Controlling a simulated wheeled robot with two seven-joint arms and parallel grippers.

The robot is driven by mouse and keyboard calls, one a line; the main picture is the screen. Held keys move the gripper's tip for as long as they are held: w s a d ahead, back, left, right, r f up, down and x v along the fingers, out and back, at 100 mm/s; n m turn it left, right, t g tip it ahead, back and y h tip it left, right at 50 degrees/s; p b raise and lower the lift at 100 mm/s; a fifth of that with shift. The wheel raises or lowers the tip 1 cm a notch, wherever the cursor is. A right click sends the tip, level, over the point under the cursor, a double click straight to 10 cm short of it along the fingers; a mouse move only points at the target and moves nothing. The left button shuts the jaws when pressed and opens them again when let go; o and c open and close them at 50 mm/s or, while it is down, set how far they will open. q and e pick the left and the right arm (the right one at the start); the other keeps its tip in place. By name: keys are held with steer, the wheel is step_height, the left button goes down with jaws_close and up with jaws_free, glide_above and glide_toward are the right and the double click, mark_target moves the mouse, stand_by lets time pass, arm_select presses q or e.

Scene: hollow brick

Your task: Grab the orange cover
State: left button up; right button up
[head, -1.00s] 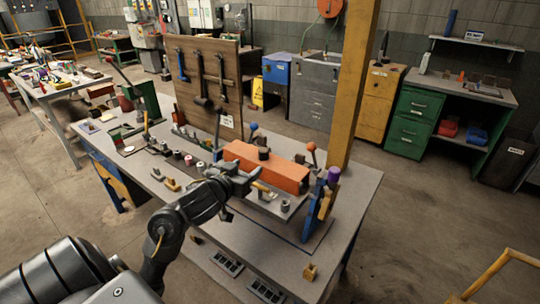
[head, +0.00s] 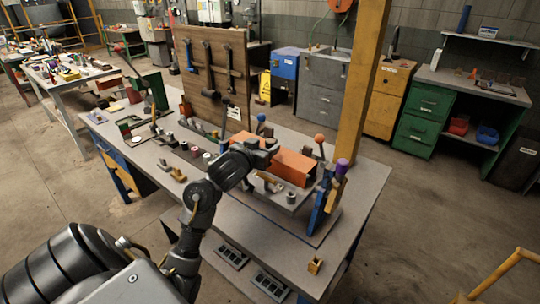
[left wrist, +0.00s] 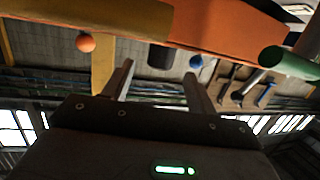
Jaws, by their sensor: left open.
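The orange cover (head: 296,167) is a long block-like piece lying on the fixture on the workbench. In the left wrist view the orange cover (left wrist: 225,22) runs across the top of the picture, which looks upside down. A dark cylindrical knob (left wrist: 160,56) sticks out from it and shows between my finger tips. My left gripper (head: 272,146) is at the cover's left end in the head view and hides the knob there. In the left wrist view my left gripper (left wrist: 158,72) is open, with nothing held. Contact with the knob cannot be told. My right gripper is out of view.
An orange-ball lever (head: 319,139) and a blue-ball lever (head: 261,118) stand by the cover. A wooden tool board (head: 212,75) stands at the bench's back.

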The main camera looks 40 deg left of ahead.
mark_target(268, 144)
arm_select(q)
steer(key=x, duration=0.3)
steer(key=shift+f, duration=0.1)
steer(key=shift+c, duration=0.5)
jaws_close()
